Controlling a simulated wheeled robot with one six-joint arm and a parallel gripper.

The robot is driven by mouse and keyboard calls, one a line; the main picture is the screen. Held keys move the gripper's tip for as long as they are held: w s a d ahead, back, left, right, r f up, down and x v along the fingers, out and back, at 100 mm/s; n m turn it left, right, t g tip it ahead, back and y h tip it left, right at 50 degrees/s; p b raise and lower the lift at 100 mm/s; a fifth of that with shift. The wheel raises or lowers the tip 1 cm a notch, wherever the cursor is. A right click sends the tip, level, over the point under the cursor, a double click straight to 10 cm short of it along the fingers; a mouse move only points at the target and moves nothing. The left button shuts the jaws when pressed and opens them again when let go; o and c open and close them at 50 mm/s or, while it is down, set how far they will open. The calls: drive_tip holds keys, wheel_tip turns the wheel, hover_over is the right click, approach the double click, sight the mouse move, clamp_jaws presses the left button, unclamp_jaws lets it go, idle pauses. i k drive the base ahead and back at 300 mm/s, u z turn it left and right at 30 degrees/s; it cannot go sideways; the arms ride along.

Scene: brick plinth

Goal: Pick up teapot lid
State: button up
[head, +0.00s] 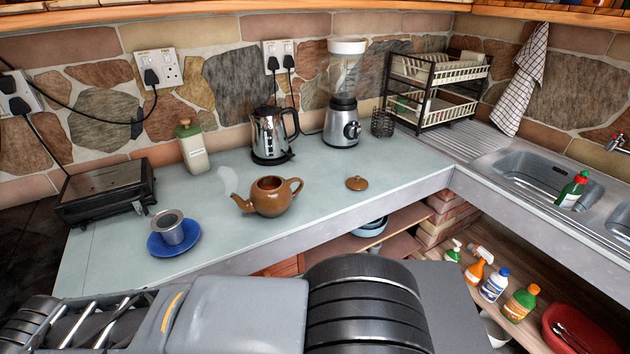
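The brown teapot lid (357,183) lies on the pale countertop, knob up, to the right of the teapot and apart from it. The brown teapot (270,197) stands upright with its top open. Its spout points left, with steam at the tip, and its handle points right. My arm crosses the bottom of the head view, in front of the counter. My gripper is not visible in this view.
A blue saucer (157,245) with a metal cup (171,228) is at the left. A kettle (270,135), a blender (343,105) and a dish rack (437,85) stand behind. A sink (535,172) is at the right. Counter around the lid is clear.

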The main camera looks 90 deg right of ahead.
sight(357, 183)
drive_tip(key=u, duration=1.4)
drive_tip(key=k, duration=2.1)
drive_tip(key=z, duration=0.9)
